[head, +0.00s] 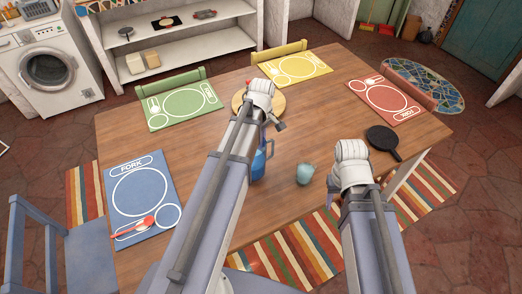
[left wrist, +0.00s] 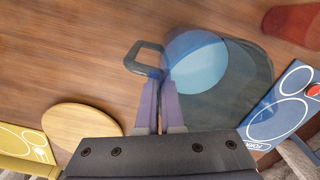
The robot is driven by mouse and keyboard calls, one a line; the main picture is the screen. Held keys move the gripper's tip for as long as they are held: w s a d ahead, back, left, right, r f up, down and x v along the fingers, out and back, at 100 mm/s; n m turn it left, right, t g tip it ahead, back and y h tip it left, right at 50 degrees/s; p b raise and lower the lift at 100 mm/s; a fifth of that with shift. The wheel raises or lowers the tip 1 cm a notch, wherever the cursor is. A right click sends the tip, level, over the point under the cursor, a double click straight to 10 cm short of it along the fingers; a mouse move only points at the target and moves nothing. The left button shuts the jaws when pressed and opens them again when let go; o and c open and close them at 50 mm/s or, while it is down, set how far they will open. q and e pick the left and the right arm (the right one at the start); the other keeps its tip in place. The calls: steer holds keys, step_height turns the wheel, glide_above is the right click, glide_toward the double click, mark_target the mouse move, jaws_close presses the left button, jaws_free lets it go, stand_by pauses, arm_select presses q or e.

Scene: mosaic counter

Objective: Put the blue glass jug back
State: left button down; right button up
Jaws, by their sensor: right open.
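The blue glass jug (head: 259,166) is over the middle of the wooden table, partly hidden behind my left arm. In the left wrist view the see-through jug (left wrist: 225,80) fills the area beyond the fingers, its square handle (left wrist: 144,58) pointing left. My left gripper (left wrist: 158,88) has its purple fingers close together, one on each side of the jug's handle where it meets the body. In the head view this gripper (head: 268,132) is mostly hidden. Whether the jug touches the table I cannot tell. My right gripper (head: 331,197) is open and empty near the table's front edge, mostly hidden by its wrist.
A small teal cup (head: 305,174) stands between the jug and my right gripper. A black pan (head: 384,143) lies at the right. A round wooden board (head: 238,104) lies behind my left arm. Blue (head: 140,190), green (head: 182,104), yellow (head: 296,69) and red (head: 386,101) placemats line the table.

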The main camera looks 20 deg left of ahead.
arm_select(q)
steer(key=shift+f+b, duration=1.65)
steer(key=shift+f, duration=0.15)
steer(key=shift+f, duration=0.15)
steer(key=c, duration=1.1)
jaws_free()
